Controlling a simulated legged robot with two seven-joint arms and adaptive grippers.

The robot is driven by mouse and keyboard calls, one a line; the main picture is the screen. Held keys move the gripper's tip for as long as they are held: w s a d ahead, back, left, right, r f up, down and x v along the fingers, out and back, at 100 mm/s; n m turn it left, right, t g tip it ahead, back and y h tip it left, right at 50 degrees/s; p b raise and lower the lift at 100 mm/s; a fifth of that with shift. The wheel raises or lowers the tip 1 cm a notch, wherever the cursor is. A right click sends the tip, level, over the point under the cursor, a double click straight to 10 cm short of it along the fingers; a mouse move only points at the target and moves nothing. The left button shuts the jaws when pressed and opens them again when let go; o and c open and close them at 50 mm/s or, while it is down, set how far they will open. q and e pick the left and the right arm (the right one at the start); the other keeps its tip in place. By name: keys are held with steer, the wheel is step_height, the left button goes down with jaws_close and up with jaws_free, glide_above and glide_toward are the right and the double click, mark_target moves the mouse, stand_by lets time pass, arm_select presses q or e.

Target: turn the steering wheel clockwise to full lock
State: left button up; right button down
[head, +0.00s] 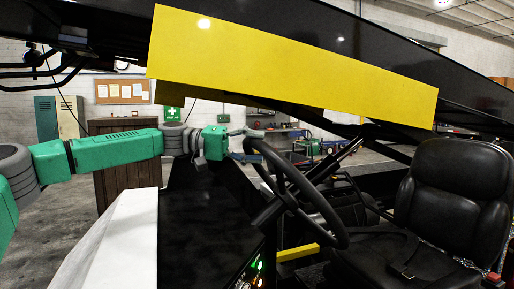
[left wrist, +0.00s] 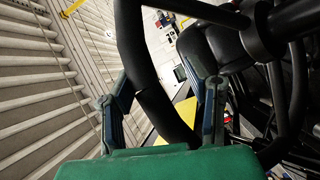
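The black steering wheel (head: 322,205) stands tilted on its column in front of the seat. My left gripper (head: 252,141) is at the wheel's upper left rim, its arm reaching in from the left. In the left wrist view, the wheel rim (left wrist: 140,60) runs between the two spread fingers of the left gripper (left wrist: 160,100). The fingers look open, with gaps beside the rim; contact cannot be told. My right gripper is in neither view.
A black seat (head: 455,185) is right of the wheel. A yellow panel (head: 290,70) on the dark boom crosses above. A dark console (head: 205,230) lies below my left arm, and a yellow bar (head: 297,252) is low beside the wheel. Levers (head: 350,150) rise behind the wheel.

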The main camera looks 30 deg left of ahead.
arm_select(q)
steer(key=shift+s+a+r, duration=0.25)
steer(key=shift+a, duration=0.15)
steer(key=f+v, duration=0.1)
steer(key=v, duration=1)
steer(key=shift+r, duration=0.25)
steer(key=shift+w+a, duration=0.15)
